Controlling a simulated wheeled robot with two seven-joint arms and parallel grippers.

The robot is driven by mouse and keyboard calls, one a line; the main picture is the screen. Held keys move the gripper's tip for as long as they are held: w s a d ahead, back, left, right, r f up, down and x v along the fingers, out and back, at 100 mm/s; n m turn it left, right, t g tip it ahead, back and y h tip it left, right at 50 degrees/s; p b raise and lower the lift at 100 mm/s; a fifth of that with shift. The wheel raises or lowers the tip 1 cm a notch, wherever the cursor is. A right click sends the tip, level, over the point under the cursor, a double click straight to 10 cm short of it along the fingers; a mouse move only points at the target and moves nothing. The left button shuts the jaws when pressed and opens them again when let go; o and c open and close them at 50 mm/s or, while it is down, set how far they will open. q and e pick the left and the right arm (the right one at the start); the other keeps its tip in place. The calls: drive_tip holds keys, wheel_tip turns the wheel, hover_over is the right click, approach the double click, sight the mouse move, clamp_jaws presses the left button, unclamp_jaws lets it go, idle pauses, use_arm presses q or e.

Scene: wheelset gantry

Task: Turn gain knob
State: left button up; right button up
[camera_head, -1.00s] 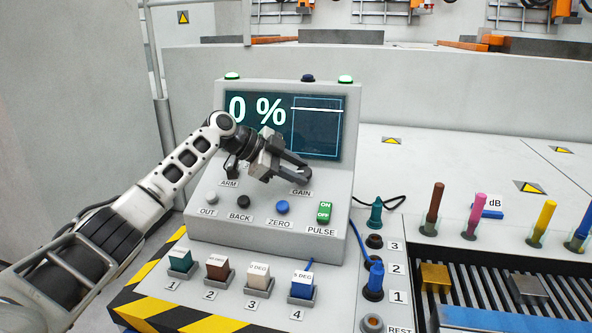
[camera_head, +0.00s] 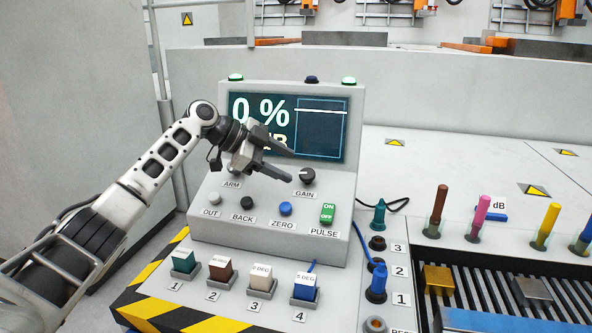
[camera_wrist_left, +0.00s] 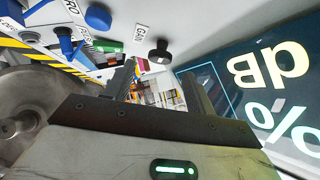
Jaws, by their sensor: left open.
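The black gain knob (camera_head: 307,176) sits on the sloped grey console (camera_head: 210,205), above its GAIN label. My left gripper (camera_head: 290,166) is open and empty, in front of the console just left of the knob, apart from it. In the left wrist view the knob (camera_wrist_left: 158,52) stands on the panel beyond the fingers, and the gripper (camera_wrist_left: 160,85) has a gap between its fingertips. The screen (camera_head: 320,125) reads 0 %, with a second line partly hidden by the gripper. My right gripper is not in view.
Below the knob are the ZERO button (camera_head: 285,209), the BACK button (camera_head: 247,203) and the green PULSE switch (camera_head: 327,213). Several labelled blocks stand in front, such as block 4 (camera_head: 306,287). Connectors, such as the blue one (camera_head: 377,280), stand at the right.

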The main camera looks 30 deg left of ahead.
use_arm(q)
drive_tip(key=v, duration=1.1)
drive_tip(key=shift+s, duration=0.1)
